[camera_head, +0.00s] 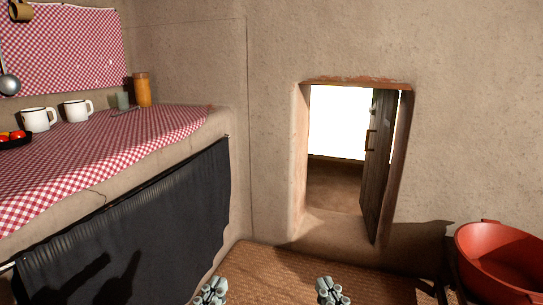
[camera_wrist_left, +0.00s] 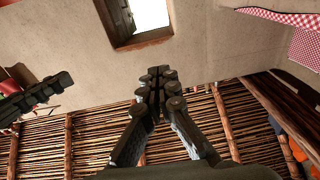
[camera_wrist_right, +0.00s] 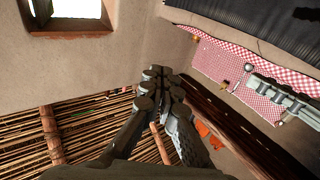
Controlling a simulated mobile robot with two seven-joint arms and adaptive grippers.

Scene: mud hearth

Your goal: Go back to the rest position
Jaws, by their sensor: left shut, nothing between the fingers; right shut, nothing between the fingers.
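My left gripper (camera_head: 210,291) shows at the bottom edge of the head view, left of centre. It is shut and empty, and its closed fingers also show in the left wrist view (camera_wrist_left: 158,90). My right gripper (camera_head: 332,290) is at the bottom edge, right of the left one and apart from it. It is shut and empty too, with its fingers together in the right wrist view (camera_wrist_right: 160,88). Neither gripper touches anything that I can see. Most of both arms is outside the head view.
A counter with a red checked cloth (camera_head: 120,150) stands left, holding white mugs (camera_head: 37,119) and an orange-brown jar (camera_head: 142,90). A dark curtain (camera_head: 140,225) hangs below it. A small opening with a wooden door (camera_head: 377,160) is ahead. A red basin (camera_head: 500,262) stands right.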

